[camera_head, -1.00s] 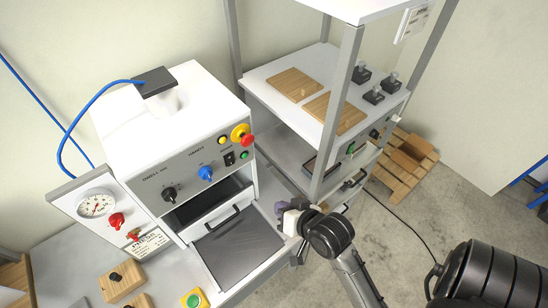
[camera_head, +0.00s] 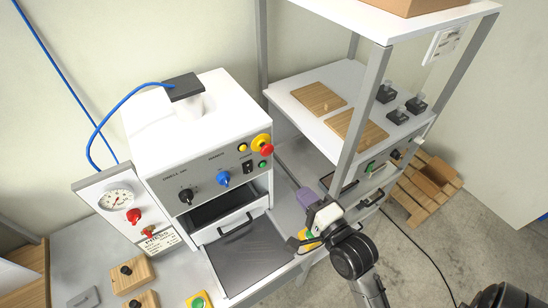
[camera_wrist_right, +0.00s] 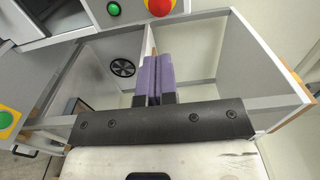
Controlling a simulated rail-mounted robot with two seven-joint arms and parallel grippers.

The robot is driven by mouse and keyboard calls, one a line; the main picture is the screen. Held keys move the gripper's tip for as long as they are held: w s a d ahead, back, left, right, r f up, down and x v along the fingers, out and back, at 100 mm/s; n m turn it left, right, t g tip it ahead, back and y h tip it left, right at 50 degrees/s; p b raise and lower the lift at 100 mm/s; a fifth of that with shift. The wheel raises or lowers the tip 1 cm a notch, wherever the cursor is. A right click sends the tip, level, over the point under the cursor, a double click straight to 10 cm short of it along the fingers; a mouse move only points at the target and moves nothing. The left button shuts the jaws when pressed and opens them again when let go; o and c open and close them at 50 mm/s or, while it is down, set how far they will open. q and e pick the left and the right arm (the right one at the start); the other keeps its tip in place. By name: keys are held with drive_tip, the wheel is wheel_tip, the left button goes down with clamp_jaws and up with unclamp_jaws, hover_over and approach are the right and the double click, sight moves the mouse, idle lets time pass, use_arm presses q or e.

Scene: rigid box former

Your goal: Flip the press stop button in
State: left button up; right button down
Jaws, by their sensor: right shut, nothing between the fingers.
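The press stop button (camera_head: 266,150) is a red mushroom head on a yellow collar, at the upper right of the white press's front panel (camera_head: 215,180). Its red head also shows at the top edge of the right wrist view (camera_wrist_right: 160,6). My right gripper (camera_head: 306,197) has purple fingers and is below and to the right of the button, apart from it. In the right wrist view its fingers (camera_wrist_right: 154,76) are together with nothing between them. My left gripper is not in view.
A small green button (camera_head: 263,164) sits just under the stop button, beside a black switch (camera_head: 248,167). The press's dark drawer (camera_head: 245,255) sticks out below. A shelf rack (camera_head: 360,110) with wooden boards stands to the right. A yellow-and-green button box (camera_head: 309,238) is near my right wrist.

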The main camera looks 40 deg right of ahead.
drive_tip(key=b, duration=0.6)
approach(269, 153)
drive_tip(key=w, duration=0.2)
drive_tip(key=w+p, duration=0.1)
drive_tip(key=w, duration=0.1)
drive_tip(key=w+d+p, duration=0.1)
drive_tip(key=w, duration=0.1)
drive_tip(key=shift+r, duration=0.15)
drive_tip(key=shift+w+d, duration=0.1)
drive_tip(key=shift+w, duration=0.6)
